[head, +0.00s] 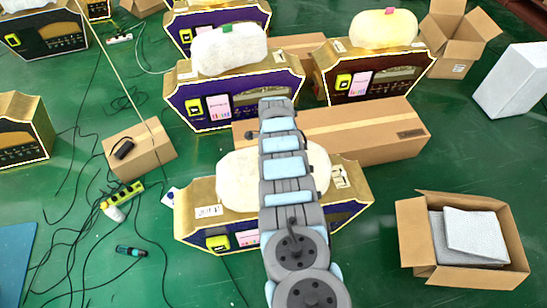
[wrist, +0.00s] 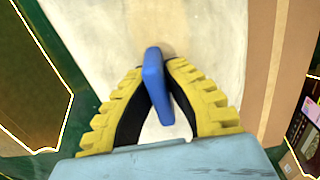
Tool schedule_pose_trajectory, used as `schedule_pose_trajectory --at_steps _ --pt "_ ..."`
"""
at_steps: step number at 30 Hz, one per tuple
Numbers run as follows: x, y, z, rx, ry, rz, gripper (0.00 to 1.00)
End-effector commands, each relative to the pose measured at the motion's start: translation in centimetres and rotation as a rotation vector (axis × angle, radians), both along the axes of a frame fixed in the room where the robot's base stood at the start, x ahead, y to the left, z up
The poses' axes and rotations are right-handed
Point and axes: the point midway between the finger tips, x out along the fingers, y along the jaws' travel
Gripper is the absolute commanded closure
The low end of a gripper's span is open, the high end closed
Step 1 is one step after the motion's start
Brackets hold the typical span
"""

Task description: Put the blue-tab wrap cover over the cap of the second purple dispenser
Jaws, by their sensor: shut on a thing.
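My gripper (wrist: 156,68) is shut on the blue tab (wrist: 154,88) in the wrist view, with a yellow-ridged finger on each side. Below the tab is the pale wrap cover (wrist: 215,40). In the head view, the white cover (head: 235,180) is over the top of the nearest purple dispenser (head: 190,228). My arm crosses in front of it and hides its middle, the blue tab and my gripper. I cannot tell whether the cover rests on the dispenser or hangs just above it. Another purple dispenser (head: 190,92) behind has a white cover with a green tab (head: 227,28).
A long closed carton (head: 375,140) lies behind the nearest dispenser. A dark red dispenser (head: 375,78) has a yellow cover (head: 383,30) with a pink tab. An open box (head: 415,235) holds pale pads at right. Cables and a small carton (head: 150,155) lie left on green floor.

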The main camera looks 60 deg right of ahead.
Motion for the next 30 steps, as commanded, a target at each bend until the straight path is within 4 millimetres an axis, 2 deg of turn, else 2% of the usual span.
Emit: schedule_pose_trajectory --at_steps 5,6,9,21,30 --pt "0.0 0.0 0.0 -0.001 -0.001 0.0 1.0" --pt "0.0 0.0 0.0 -0.001 -0.001 0.0 0.86" --pt "0.0 0.0 0.0 -0.001 -0.001 0.0 0.63" --pt "0.0 0.0 0.2 -0.001 0.001 0.0 0.63" --pt "0.2 0.0 1.9 -0.002 0.0 0.001 0.63"
